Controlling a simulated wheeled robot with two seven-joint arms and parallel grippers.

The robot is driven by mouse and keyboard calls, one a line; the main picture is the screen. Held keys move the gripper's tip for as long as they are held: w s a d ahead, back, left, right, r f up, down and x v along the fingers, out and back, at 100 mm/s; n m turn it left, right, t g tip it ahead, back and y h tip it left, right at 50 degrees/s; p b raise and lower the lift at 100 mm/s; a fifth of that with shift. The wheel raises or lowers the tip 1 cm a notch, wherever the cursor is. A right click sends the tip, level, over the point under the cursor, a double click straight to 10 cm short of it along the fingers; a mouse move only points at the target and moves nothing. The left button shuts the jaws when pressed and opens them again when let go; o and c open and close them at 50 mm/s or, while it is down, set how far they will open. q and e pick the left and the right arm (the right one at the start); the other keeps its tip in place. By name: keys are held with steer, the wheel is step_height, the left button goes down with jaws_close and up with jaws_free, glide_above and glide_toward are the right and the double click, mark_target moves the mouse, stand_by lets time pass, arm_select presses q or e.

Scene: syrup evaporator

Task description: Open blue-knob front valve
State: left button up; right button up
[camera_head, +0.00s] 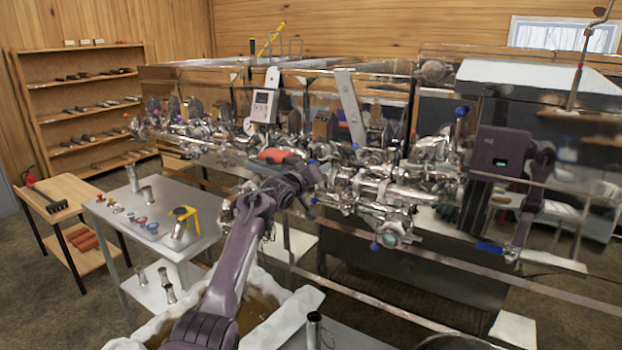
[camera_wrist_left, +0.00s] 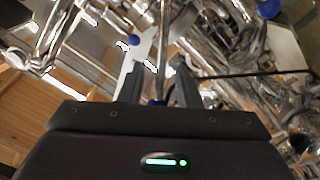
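My left gripper (camera_head: 314,182) is at the front of the shiny pipework, beside a small blue knob (camera_head: 313,200). In the left wrist view its two dark fingers (camera_wrist_left: 158,80) stand apart. A blue knob (camera_wrist_left: 156,102) shows low in the gap between them, with a thin metal rod running up from there. I cannot tell whether the fingers touch it. Another blue knob (camera_head: 375,246) hangs low on the pipes to the right. More blue knobs sit higher, one at the upper right (camera_head: 461,112). Which knob belongs to the front valve is unclear.
Dense metal pipes and valves (camera_head: 385,190) crowd the evaporator front. A metal rail (camera_head: 420,258) crosses low in front. A steel table (camera_head: 150,215) with small parts and a yellow tool stands left.

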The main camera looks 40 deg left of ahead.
arm_select(q)
steer(key=shift+s+d+r+b, duration=0.1)
steer(key=shift+s+b, duration=0.35)
steer(key=shift+s, duration=1)
steer(key=shift+s+r+b, duration=0.1)
steer(key=shift+s+b, duration=0.3)
steer(key=shift+s, duration=1.05)
steer(key=shift+c, duration=0.4)
